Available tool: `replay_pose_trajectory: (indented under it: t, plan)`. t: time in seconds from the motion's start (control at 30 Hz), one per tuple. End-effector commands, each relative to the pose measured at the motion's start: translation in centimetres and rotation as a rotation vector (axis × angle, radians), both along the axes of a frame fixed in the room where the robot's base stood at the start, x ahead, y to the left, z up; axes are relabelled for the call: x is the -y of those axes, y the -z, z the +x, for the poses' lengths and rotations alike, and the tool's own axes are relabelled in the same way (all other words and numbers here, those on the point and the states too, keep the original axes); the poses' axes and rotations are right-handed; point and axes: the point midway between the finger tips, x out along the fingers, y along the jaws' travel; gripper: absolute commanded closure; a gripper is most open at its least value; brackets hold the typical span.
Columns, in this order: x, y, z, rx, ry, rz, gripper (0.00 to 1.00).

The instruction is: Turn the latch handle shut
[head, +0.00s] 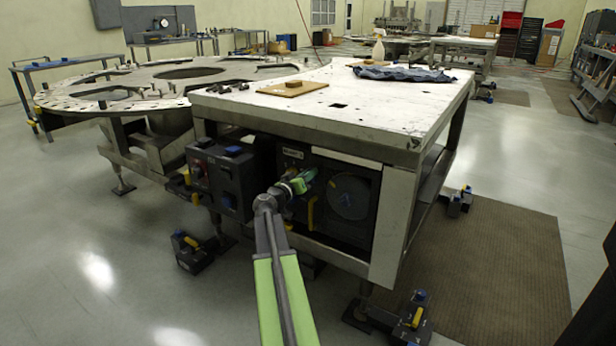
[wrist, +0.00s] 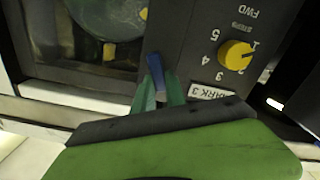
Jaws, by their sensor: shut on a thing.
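The latch handle (wrist: 155,68) appears to be the blue bar on the dark front panel, beside the edge of a door with a round window (wrist: 107,18). In the wrist view, my gripper (wrist: 159,88) has its two green fingers shut on it, one on each side. The bar points up the picture, slightly tilted. In the head view my gripper (head: 301,181) is at the panel under the white-topped table, left of the round window (head: 348,197). The handle is mostly hidden there by the gripper.
A yellow numbered dial knob (wrist: 235,55) sits close beside the handle. A dark control box (head: 223,178) with blue and red buttons stands left of my arm. The table top (head: 400,105) overhangs the panel. Open floor lies to the left (head: 90,240).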

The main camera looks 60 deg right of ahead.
Motion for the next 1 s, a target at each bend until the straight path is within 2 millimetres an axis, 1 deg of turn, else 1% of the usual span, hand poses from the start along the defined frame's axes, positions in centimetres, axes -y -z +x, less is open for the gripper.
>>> replay_pose_trajectory:
  t: [0.7, 1.0]
  plan:
    - [0.14, 0.64, 0.68, -0.679, 0.000, 0.004, 1.00]
    - [0.14, 0.95, 0.80, -0.927, 0.000, 0.006, 1.00]
